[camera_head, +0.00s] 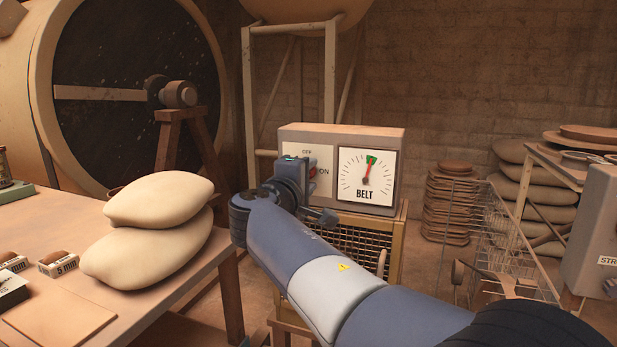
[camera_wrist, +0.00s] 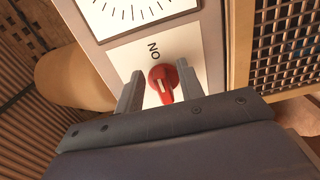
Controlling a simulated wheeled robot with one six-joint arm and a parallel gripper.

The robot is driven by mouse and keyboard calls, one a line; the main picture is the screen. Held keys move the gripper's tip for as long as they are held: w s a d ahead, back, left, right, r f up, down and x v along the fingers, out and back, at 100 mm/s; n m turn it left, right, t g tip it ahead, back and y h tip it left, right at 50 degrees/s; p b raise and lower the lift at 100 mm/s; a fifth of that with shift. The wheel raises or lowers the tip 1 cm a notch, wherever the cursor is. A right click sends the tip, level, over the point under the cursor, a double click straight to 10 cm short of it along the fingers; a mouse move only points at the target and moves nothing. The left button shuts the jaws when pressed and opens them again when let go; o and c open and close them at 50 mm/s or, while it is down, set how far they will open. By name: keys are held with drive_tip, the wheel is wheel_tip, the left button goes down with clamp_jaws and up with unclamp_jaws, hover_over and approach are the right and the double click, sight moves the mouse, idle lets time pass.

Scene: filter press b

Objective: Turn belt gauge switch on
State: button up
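The belt gauge box (camera_head: 340,130) is beige, with a white dial marked BELT (camera_head: 367,177) on its right. The red needle points up, at or close to the green mark. The switch panel (camera_head: 306,152) on its left is labelled OFF at the top and ON at the right. In the wrist view a red rotary knob (camera_wrist: 163,84) with a pale pointer line sits below the ON label. My gripper (camera_wrist: 160,88) is open, one finger on each side of the knob. Whether the fingers touch it is unclear. My gripper (camera_head: 299,170) hides most of the knob in the head view.
The box stands on a stand with a mesh front (camera_head: 360,245). A table (camera_head: 190,280) with two stacked sacks (camera_head: 160,199) is at the left. A wire rack (camera_head: 505,235) and stacked trays (camera_head: 450,200) are at the right. A large drum (camera_head: 120,80) stands behind the table.

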drive_tip(key=p+v, duration=0.1)
drive_tip(key=v, duration=0.9)
drive_tip(key=shift+s, duration=0.3)
drive_tip(key=shift+a, duration=0.1)
drive_tip(key=x, duration=1)
drive_tip(key=shift+w+b, duration=0.4)
